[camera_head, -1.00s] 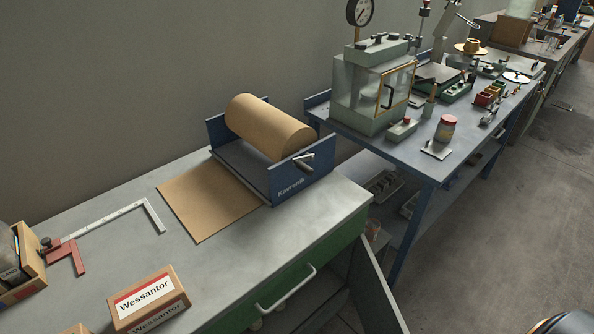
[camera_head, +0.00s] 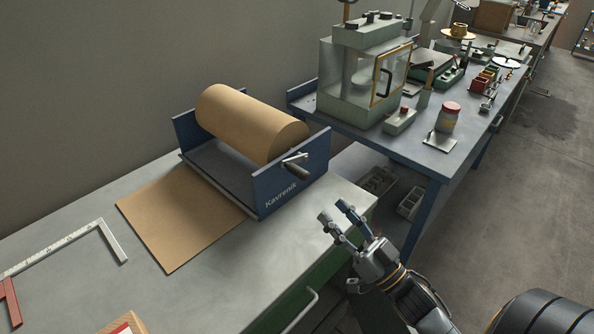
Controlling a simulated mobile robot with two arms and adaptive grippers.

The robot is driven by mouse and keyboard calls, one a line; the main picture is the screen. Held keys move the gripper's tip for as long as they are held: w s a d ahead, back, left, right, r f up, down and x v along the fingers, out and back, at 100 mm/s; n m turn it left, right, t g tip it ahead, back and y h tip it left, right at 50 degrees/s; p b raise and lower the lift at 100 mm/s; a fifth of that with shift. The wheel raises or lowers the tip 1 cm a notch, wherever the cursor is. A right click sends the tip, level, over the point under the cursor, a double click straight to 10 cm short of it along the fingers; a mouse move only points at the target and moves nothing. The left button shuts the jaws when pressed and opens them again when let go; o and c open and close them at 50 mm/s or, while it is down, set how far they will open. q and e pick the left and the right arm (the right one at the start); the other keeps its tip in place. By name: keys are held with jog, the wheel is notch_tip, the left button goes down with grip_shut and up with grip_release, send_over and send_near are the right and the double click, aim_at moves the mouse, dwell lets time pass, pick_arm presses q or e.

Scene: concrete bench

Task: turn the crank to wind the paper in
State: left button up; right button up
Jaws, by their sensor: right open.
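A brown paper roll (camera_head: 247,122) lies in a blue dispenser (camera_head: 290,192) marked "Kavrenik" on the concrete bench. A sheet of brown paper (camera_head: 180,222) runs out from it flat over the bench top. The crank (camera_head: 295,162) is a small metal arm with a handle on the dispenser's right side plate. My right gripper (camera_head: 334,212) is open and empty over the bench's right edge, in front of and below the crank, apart from it. My left gripper is out of view.
A red and silver square (camera_head: 60,250) lies at the left of the bench, with a box corner (camera_head: 122,325) at the bottom. A second blue table (camera_head: 440,165) stands behind to the right, bearing a glass-fronted cabinet (camera_head: 350,78) and a jar (camera_head: 447,118).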

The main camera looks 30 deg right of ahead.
aim_at(300, 172)
jog(key=p+x, duration=0.2)
jog(key=x, duration=0.9)
jog(key=shift+w+f, duration=0.1)
jog(key=shift+w+a+r, duration=0.1)
jog(key=shift+w+r, duration=0.1)
jog(key=shift+w, duration=0.45)
jog(key=shift+c, duration=0.5)
grip_shut()
